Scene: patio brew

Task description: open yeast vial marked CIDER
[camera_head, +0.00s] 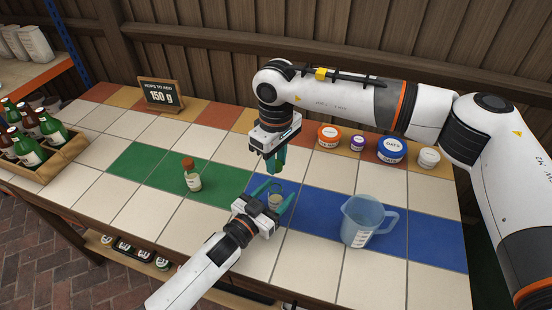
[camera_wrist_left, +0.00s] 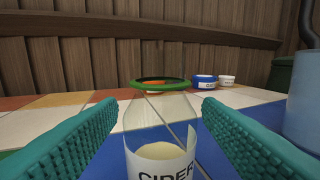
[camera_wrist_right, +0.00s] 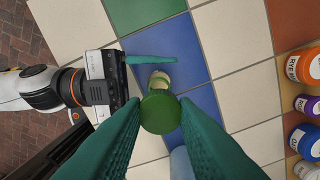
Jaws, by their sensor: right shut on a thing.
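The clear vial (camera_wrist_left: 160,160) with cream contents and a label reading CIDER stands upright between my left fingers in the left wrist view. A green ring (camera_wrist_left: 158,85) shows at its top. In the head view the vial (camera_head: 275,201) is on the blue tiles. My left gripper (camera_head: 276,195) is open around it, with fingers apart on both sides; contact is unclear. My right gripper (camera_head: 276,161) points down above and behind the vial. It is shut on a round green cap (camera_wrist_right: 160,112), which shows in the right wrist view, apart from the vial (camera_wrist_right: 159,80).
A bottle with a red-brown cap (camera_head: 192,176) stands on the green tiles. A blue measuring jug (camera_head: 362,224) is to the right. Several lidded jars, including an orange one (camera_head: 328,137), line the back. A bottle crate (camera_head: 40,160) is at left, a hops sign (camera_head: 160,94) behind.

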